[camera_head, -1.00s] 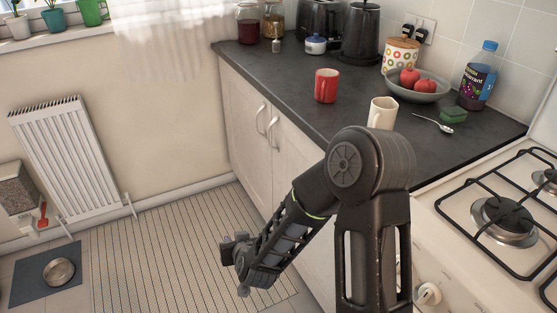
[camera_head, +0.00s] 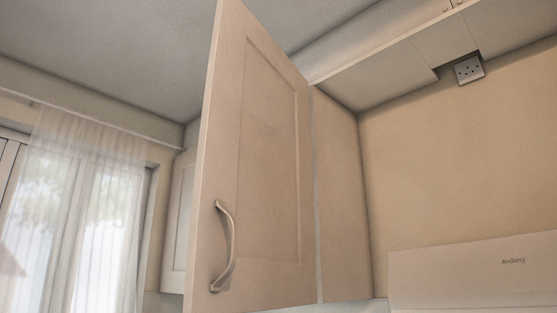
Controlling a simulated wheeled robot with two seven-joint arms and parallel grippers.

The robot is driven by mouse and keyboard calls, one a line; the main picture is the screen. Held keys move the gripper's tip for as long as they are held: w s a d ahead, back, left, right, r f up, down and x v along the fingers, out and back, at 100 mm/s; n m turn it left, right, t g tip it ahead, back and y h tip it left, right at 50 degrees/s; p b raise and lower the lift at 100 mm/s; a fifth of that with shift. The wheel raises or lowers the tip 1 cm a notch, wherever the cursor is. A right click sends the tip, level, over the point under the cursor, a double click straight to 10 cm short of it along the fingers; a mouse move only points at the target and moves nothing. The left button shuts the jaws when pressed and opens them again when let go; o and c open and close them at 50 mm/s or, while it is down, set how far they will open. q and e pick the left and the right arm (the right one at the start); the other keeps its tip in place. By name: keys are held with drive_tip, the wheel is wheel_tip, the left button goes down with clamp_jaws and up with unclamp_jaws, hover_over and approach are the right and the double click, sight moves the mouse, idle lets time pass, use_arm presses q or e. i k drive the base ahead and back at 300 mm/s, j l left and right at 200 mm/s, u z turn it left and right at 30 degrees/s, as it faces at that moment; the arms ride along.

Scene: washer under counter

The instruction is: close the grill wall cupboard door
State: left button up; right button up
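A beige cupboard door (camera_head: 268,150) with a recessed panel stands open in the middle of the head view. It swings out from the wall cupboard, whose side panel (camera_head: 340,190) shows to its right. A curved metal handle (camera_head: 226,245) sits low near the door's left edge. The cupboard's inside is hidden. Neither of my grippers is in view.
A window with a sheer curtain (camera_head: 85,200) is at the left. Part of another cupboard (camera_head: 180,225) shows behind the open door. A wall socket (camera_head: 468,69) is at the upper right. A pale panel marked "Ardimy" (camera_head: 470,275) is at the lower right.

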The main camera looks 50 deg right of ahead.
sight(252, 246)
drive_tip(key=k+j+z, duration=0.15)
drive_tip(key=z, duration=1.55)
drive_tip(key=l+z, duration=0.15)
